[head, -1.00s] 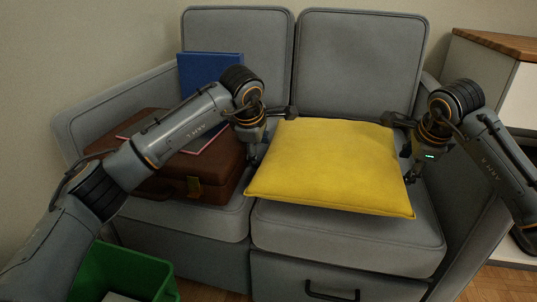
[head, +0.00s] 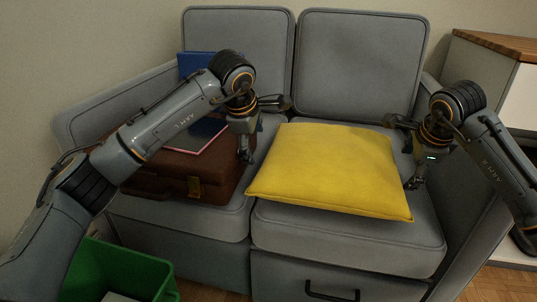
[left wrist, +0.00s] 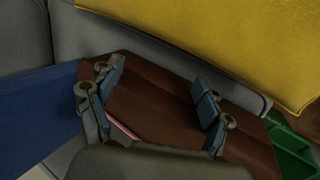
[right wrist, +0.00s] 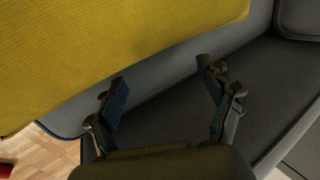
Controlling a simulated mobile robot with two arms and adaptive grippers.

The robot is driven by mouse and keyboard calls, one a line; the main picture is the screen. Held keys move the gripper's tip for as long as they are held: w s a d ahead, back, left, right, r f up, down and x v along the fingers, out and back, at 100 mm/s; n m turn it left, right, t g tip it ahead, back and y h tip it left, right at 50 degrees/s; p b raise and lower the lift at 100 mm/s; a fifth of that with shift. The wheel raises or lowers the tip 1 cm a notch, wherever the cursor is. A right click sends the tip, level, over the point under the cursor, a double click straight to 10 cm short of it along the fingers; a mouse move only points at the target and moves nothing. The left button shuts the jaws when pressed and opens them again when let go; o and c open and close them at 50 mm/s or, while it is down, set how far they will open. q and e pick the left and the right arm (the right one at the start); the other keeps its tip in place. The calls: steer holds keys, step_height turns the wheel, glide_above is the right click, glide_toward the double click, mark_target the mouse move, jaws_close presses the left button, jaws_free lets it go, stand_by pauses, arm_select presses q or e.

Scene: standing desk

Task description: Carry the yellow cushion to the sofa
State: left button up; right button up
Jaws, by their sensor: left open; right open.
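The yellow cushion (head: 330,168) lies flat on the right seat of the grey sofa (head: 345,240). My left gripper (head: 262,135) is open and empty beside the cushion's left edge. In the left wrist view the cushion (left wrist: 230,35) crosses the top, apart from the open fingers (left wrist: 160,105). My right gripper (head: 402,152) is open beside the cushion's right edge. In the right wrist view the cushion (right wrist: 110,50) fills the upper left, just beyond the open fingers (right wrist: 165,105), with nothing between them.
A brown briefcase (head: 160,172) lies on the left seat with a dark blue, pink-edged item (head: 207,135) on top. A blue item (head: 195,64) stands against the left backrest. A green bin (head: 120,270) is on the floor at front left. A wood-topped cabinet (head: 500,44) stands at right.

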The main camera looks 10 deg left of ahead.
steer(key=shift+d+f, duration=0.55)
steer(key=shift+f, duration=0.3)
steer(key=shift+s+r, duration=0.2)
steer(key=shift+r, duration=0.3)
steer(key=shift+d+v, duration=0.25)
steer(key=shift+v, duration=0.9)
arm_select(q)
steer(key=shift+v, duration=2.3)
arm_select(e)
step_height(320, 180, up, 6)
steer(key=s+a, duration=0.1)
steer(key=s, duration=0.1)
steer(key=shift+s+a+f, duration=0.15)
steer(key=shift+a, duration=0.1)
arm_select(q)
steer(key=shift+w+d, duration=0.1)
